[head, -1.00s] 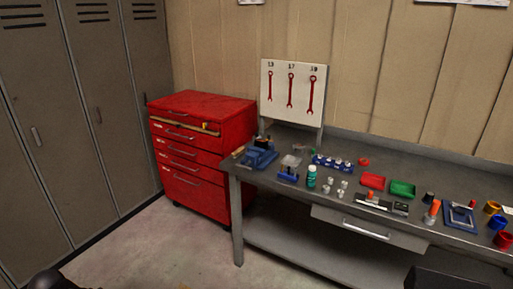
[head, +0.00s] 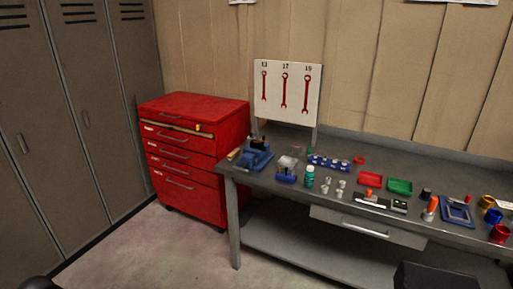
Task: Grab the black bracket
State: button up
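I cannot pick out the black bracket for certain. A small dark piece (head: 258,141) shows at the blue vise (head: 256,158) on the left end of the workbench, but its shape is too small to tell. A short black object (head: 426,194) stands further right on the bench, beside an orange-topped item (head: 431,207); it looks more like a cylinder than a bracket. My gripper is not clearly in view, so what it holds is hidden.
The grey workbench (head: 285,221) carries red (head: 370,179) and green (head: 400,186) trays and several small parts. A wrench board (head: 286,92) stands behind. A red drawer cabinet (head: 190,155) is left of it. A dark block (head: 437,277) shows at the bottom right. Floor in front-left is clear.

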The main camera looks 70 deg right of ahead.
aim_at(261, 143)
jog(key=i, duration=2.65)
jog(key=u, duration=0.3)
jog(key=k, duration=0.1)
jog(key=z, duration=2.8)
